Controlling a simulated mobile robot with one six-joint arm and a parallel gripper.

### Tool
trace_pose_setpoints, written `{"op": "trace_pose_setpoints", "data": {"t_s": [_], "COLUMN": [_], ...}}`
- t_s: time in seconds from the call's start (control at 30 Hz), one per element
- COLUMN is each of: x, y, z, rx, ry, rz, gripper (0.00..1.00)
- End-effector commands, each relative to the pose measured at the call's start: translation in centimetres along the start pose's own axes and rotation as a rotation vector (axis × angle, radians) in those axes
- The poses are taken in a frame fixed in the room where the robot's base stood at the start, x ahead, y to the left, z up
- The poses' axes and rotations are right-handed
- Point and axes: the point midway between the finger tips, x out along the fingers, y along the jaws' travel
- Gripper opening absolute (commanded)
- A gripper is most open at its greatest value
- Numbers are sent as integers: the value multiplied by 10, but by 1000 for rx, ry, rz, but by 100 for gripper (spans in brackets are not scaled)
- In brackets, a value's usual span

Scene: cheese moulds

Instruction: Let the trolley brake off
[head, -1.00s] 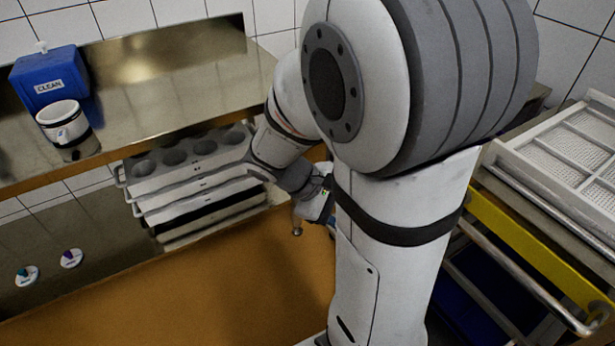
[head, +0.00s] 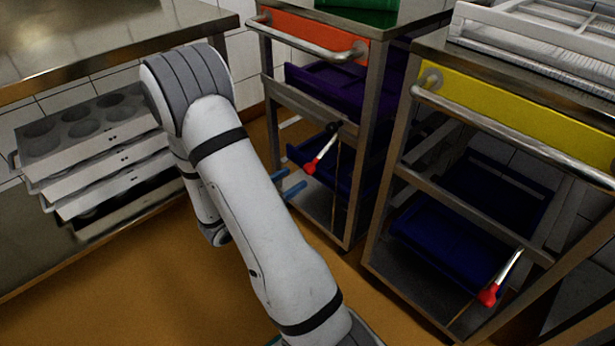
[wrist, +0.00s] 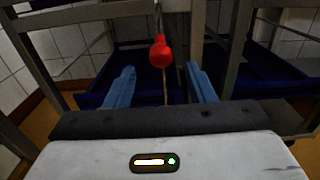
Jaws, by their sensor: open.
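A trolley with an orange front panel (head: 290,32) stands at the back centre. Its brake lever (head: 325,145) slants down to a red knob (head: 310,167) at its lower end. My gripper (head: 296,177) is open and empty, its blue fingers just below and left of that knob. In the wrist view the red knob (wrist: 160,52) shows centred between the fingers of my gripper (wrist: 161,70), seemingly a little beyond their tips. I see no contact. A second trolley with a yellow panel (head: 520,100) stands at right, with its own red-knobbed lever (head: 488,296).
A stack of grey mould trays (head: 90,140) stands at left under a steel counter (head: 90,40). Blue bins (head: 455,240) sit on the trolleys' lower shelves. Trolley posts stand close to my gripper. The orange floor (head: 130,290) at front left is clear.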

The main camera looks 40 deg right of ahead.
Motion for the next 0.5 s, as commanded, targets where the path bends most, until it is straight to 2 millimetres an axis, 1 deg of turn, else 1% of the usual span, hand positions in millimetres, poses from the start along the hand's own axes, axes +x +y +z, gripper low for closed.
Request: {"op": "trace_pose_setpoints", "data": {"t_s": [0.3,0.4,0.5], "x": [48,60,67], "y": [-2,-1,-1], "z": [-1,-1,0], "rx": [4,3,4], "ry": [0,1,1], "rz": [-6,-5,-4], "gripper": [50,50,50]}}
